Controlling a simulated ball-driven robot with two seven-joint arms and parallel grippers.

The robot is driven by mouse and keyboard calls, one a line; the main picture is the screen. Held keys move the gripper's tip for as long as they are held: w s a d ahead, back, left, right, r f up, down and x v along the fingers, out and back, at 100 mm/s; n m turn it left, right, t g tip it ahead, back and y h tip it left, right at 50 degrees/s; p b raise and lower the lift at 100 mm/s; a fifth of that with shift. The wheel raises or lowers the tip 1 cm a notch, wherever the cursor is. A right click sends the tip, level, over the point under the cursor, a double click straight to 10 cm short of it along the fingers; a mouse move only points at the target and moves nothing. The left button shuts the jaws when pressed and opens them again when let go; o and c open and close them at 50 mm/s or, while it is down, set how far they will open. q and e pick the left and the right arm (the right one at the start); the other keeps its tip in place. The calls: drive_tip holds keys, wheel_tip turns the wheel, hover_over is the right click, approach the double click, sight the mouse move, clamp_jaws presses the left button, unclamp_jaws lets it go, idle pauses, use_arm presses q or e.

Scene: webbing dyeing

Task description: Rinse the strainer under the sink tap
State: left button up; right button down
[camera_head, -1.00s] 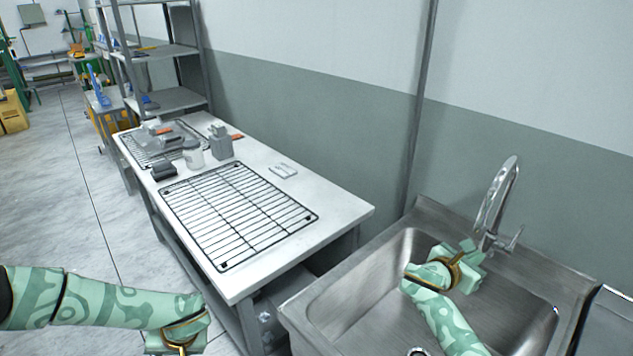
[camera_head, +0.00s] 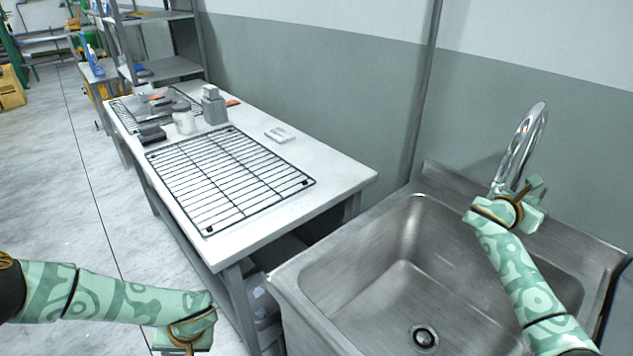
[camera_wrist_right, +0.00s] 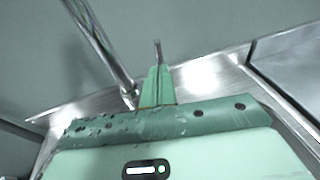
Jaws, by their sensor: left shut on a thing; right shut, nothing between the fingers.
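The steel sink (camera_head: 350,260) is at the right, with its drain (camera_head: 423,337) in view and no water stream to be seen. The curved chrome tap (camera_head: 517,150) rises at its back; it also shows in the right wrist view (camera_wrist_right: 95,45). My right gripper (camera_head: 537,192) is at the tap base beside the lever. In the right wrist view, its fingers (camera_wrist_right: 157,72) are shut and empty, with the thin tap lever (camera_wrist_right: 157,50) just beyond their tips; touching is unclear. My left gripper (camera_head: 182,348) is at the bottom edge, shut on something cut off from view. I cannot make out the strainer.
A white table (camera_head: 335,180) left of the sink bears a black wire rack (camera_head: 230,175), a white jar (camera_head: 184,122), a grey container (camera_head: 214,105) and a small white item (camera_head: 280,135). A grey shelf (camera_head: 165,68) stands behind. The sink basin looks empty.

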sight(543, 191)
use_arm(q)
drive_tip(key=shift+f+b, duration=0.35)
drive_tip(key=shift+f, duration=0.45)
use_arm(e)
drive_tip(key=shift+w+d+r, duration=0.2)
drive_tip(key=shift+w+d, duration=0.1)
drive_tip(key=shift+d, duration=0.35)
use_arm(q)
drive_tip(key=shift+r, duration=0.15)
use_arm(e)
drive_tip(key=shift+d, duration=0.1)
